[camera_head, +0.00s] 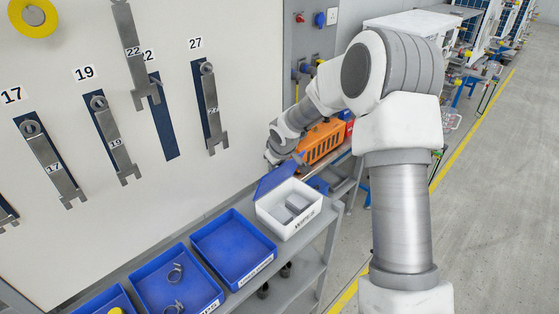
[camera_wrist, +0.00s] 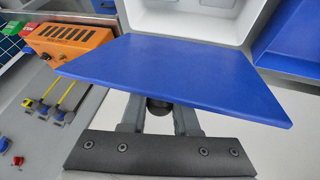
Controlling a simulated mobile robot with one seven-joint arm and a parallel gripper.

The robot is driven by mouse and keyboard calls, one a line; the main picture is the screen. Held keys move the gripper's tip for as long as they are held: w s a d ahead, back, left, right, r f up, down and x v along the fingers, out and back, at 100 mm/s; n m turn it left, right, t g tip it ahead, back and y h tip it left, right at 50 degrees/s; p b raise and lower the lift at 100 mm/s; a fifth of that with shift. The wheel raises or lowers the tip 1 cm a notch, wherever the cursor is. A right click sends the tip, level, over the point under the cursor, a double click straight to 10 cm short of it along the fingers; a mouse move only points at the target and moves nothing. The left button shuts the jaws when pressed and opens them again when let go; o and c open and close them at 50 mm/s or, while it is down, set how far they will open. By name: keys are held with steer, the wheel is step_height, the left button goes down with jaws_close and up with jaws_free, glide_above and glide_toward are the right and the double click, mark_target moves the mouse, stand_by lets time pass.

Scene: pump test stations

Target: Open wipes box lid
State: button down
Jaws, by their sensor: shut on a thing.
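The white wipes box (camera_head: 289,222) stands on the grey shelf in the head view, with a light grey block inside. Its blue lid (camera_head: 274,179) is raised and tilted at the box's far left side, so the inside shows. In the wrist view the lid (camera_wrist: 180,75) fills the middle, with the white box rim (camera_wrist: 195,33) beyond it. My gripper (camera_wrist: 158,118) is shut on the lid at its near edge. The lid hides the fingertips, and a dark round part shows between the fingers.
Blue trays (camera_head: 232,247) stand left of the box along the shelf. An orange case (camera_head: 322,142) lies behind it, near my wrist. Numbered wrenches (camera_head: 112,140) hang on the white board at left. Open floor (camera_head: 500,200) is at right.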

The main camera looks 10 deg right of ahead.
steer(key=shift+w+a+f+b, duration=0.25)
steer(key=shift+w+a+b, duration=0.5)
steer(key=shift+w+a, duration=0.25)
steer(key=shift+s+d+f, duration=0.1)
steer(key=shift+s+f, duration=0.05)
steer(key=shift+f, duration=0.1)
stand_by(0.4)
steer(key=c, duration=0.7)
jaws_free()
steer(key=shift+o, duration=0.2)
steer(key=shift+r, duration=0.15)
steer(key=shift+w, duration=0.2)
steer(key=a+v, duration=0.1)
steer(key=v, duration=1.6)
steer(key=shift+d+r, duration=0.2)
steer(key=shift+d, duration=0.25)
steer(key=shift+s, duration=0.1)
